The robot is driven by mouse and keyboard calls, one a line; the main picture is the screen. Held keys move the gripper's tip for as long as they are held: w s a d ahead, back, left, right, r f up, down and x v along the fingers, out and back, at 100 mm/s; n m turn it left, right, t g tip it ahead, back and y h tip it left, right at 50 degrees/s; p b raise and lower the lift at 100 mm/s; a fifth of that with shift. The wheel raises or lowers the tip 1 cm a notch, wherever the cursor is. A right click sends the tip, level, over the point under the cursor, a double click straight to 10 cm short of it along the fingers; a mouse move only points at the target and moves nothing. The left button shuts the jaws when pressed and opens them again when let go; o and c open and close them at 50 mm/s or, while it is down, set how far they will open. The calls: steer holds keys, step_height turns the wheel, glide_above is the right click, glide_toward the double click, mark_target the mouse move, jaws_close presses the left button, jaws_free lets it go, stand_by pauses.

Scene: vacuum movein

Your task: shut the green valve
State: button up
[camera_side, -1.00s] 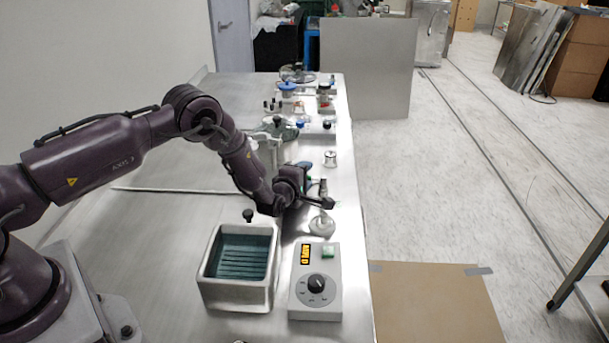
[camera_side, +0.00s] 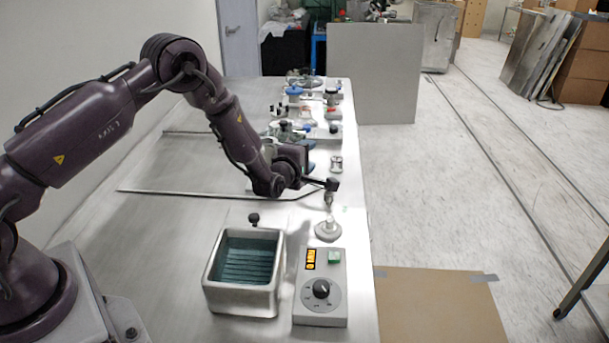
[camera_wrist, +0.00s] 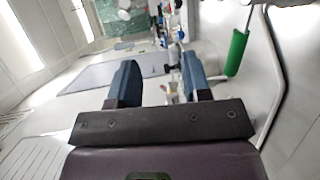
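A green cylinder like a handle grip (camera_wrist: 236,53) shows at the upper right of the wrist view, right of and apart from my fingers. I cannot tell for sure that it is the green valve. No green valve can be made out in the side view, where my arm hides part of the bench. My gripper (camera_wrist: 160,78) has its two blue fingers spread apart with nothing held between them. In the side view, my wrist is above the bench, behind the control box, and the fingers are mostly hidden.
A grey control box (camera_side: 337,300) with a dial and green button stands at the front right. A metal basin (camera_side: 213,293) is left of it. A pale round base (camera_side: 327,231) stands behind the box. Several fittings crowd the far bench. The bench's left side is mostly clear.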

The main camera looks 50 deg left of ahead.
steer(key=shift+s+d+f, duration=0.1)
steer(key=shift+s+f, duration=0.1)
steer(key=shift+f, duration=0.15)
steer(key=shift+c, duration=0.5)
steer(key=shift+w+a+r, duration=0.1)
steer(key=shift+a+r, duration=0.1)
steer(key=c, duration=0.3)
steer(key=shift+m, duration=0.4)
steer(key=w+r, duration=0.1)
steer(key=w, duration=0.1)
steer(key=w+a+r, duration=0.1)
steer(key=w+r, duration=0.1)
steer(key=shift+a, duration=0.2)
jaws_close()
steer(key=w+r+m+g+h, duration=0.5)
steer(key=m+g, duration=0.4)
steer(key=m, duration=0.4)
steer(key=s+m+g, duration=0.3)
steer(key=s+g, duration=0.1)
steer(key=s, duration=0.2)
steer(key=shift+s+d+f, duration=0.1)
steer(key=shift+s+f, duration=0.1)
steer(key=shift+f, duration=2.85)
steer(key=shift+s+d+f, duration=0.1)
steer(key=shift+s+f, duration=0.05)
steer(key=shift+f, duration=2.9)
